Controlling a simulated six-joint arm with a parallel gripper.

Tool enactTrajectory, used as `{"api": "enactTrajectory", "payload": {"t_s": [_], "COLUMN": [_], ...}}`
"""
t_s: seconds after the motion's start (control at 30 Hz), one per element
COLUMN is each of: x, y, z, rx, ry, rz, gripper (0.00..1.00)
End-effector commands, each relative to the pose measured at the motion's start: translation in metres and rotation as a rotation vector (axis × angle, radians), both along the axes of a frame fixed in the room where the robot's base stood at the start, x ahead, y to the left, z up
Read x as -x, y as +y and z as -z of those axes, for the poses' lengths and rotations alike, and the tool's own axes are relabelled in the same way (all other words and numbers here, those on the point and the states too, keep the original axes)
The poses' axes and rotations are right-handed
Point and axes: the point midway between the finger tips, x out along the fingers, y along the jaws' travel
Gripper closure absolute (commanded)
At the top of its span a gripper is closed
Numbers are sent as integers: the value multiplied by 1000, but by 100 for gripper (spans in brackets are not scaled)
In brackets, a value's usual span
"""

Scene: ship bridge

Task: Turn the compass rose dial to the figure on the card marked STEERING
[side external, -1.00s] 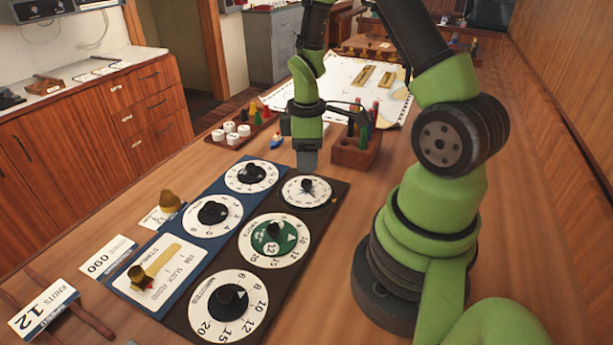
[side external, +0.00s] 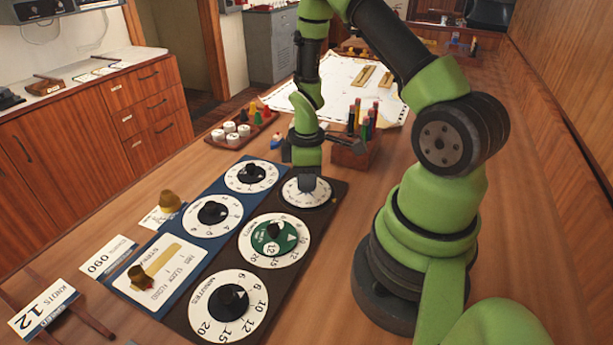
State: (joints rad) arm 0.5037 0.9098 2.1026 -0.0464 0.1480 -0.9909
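The compass rose dial (side external: 322,199) is the white dial at the far right corner of the dark panel. My gripper (side external: 307,183) points straight down over its middle and hides its knob. I cannot tell whether the fingers touch the knob or how far apart they are. The dial's pointer is hidden too. A white card (side external: 108,257) reading 090 stands left of the panels. The small word above its number looks like STEERING but is hard to read.
Other dials stand close by: a green-centred one (side external: 290,243), a MINUTES dial (side external: 211,313) and two on the blue panel (side external: 228,184). A brass lever (side external: 160,262) is on the blue panel. A KNOTS 12 card (side external: 44,309) stands front left.

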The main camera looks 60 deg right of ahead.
Motion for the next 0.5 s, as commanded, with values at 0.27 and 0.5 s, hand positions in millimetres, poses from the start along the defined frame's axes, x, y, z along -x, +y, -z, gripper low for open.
{"api": "enactTrajectory", "payload": {"t_s": [0.27, 0.5], "x": [0, 0], "y": [0, 0], "z": [0, -1], "rx": [0, -1], "ry": [-1, -1], "rz": [27, 147], "gripper": [99, 99]}}
